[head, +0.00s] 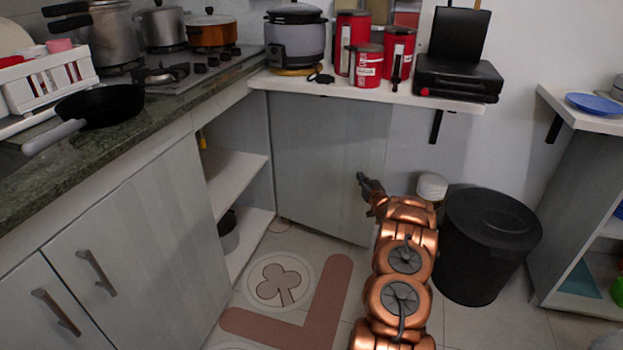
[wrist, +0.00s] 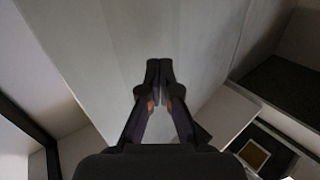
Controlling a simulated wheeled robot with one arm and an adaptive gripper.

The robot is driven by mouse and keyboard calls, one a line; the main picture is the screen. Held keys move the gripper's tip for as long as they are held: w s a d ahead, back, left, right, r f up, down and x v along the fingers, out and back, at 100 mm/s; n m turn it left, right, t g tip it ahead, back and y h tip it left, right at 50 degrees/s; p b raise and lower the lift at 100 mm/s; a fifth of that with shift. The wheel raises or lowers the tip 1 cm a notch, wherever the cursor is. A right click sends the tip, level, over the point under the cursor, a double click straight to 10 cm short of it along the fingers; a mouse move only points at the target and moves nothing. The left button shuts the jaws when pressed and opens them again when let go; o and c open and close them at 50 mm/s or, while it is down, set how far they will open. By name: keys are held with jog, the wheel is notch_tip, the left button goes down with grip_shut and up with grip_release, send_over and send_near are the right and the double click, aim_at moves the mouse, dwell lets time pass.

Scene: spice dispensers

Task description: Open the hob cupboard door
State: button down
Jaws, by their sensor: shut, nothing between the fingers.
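The hob cupboard door (head: 325,160) is a plain grey panel. In the head view it stands swung wide out from the counter front, below the white wall shelf, and the cupboard's inner shelves (head: 238,185) show to its left. The door panel (wrist: 110,40) also fills the middle of the wrist view. My gripper (head: 364,182) is shut and empty, in front of the door near its right edge in the head view. The closed fingertips (wrist: 160,66) point at the panel; I cannot tell whether they touch it. No handle shows on this door.
A black bin (head: 487,245) stands right of my arm, with a small white-lidded container (head: 432,187) behind. Two closed doors with handles (head: 95,272) are at the left. Shelving (head: 590,200) stands far right.

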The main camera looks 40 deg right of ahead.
jog(key=a+p+v, duration=0.1)
jog(key=p+v, duration=0.1)
jog(key=v, duration=0.5)
jog(key=shift+w+a, duration=0.15)
jog(key=shift+w, duration=0.05)
dwell(0.8)
